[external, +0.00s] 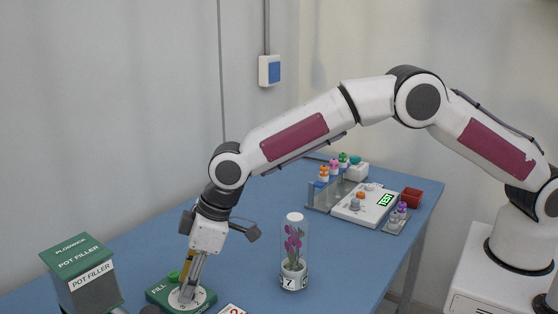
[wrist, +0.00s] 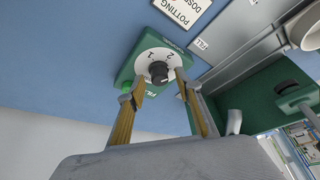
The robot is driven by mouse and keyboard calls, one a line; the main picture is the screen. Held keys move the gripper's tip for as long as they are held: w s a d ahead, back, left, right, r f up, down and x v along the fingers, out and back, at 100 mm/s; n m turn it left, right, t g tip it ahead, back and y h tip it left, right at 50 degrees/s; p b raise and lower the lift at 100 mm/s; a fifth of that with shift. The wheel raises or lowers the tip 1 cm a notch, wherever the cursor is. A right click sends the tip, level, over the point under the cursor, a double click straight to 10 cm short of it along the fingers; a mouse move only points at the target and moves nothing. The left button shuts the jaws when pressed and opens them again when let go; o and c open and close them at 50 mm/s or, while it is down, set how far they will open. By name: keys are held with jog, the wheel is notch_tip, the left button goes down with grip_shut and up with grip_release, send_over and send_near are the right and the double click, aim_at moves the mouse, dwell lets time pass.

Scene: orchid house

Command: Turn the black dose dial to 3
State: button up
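The black dose dial (wrist: 159,73) sits at the middle of a round white plate (wrist: 149,60) on a green box (wrist: 125,70) in the wrist view. My gripper (wrist: 160,82) is open, with one finger on either side of the dial in that view. I cannot tell whether the fingers touch it. In the external view my gripper (external: 187,289) points down onto the green box (external: 157,292), and its fingers hide the dial.
A green-lidded pot filler (external: 88,283) stands left of the box. A white card (external: 232,309) lies to its right. A clear tube with an orchid (external: 294,252) stands farther right. A white device with a green display (external: 362,204), a bottle rack (external: 318,197) and a red pot (external: 411,197) stand behind.

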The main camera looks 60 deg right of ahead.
grip_shut()
jog(key=shift+s+a+f+m+t+h, duration=0.1)
jog(key=shift+m+t+h, duration=0.3)
jog(key=shift+m, duration=1.05)
jog(key=shift+s+a+m+t+h, duration=0.1)
jog(key=shift+m+h, duration=0.5)
jog(key=shift+m, duration=0.85)
grip_release()
jog(key=shift+w, duration=0.1)
jog(key=shift+r, duration=0.2)
jog(key=v, duration=1.1)
jog(key=shift+s+r, duration=0.25)
jog(key=shift+r, duration=0.05)
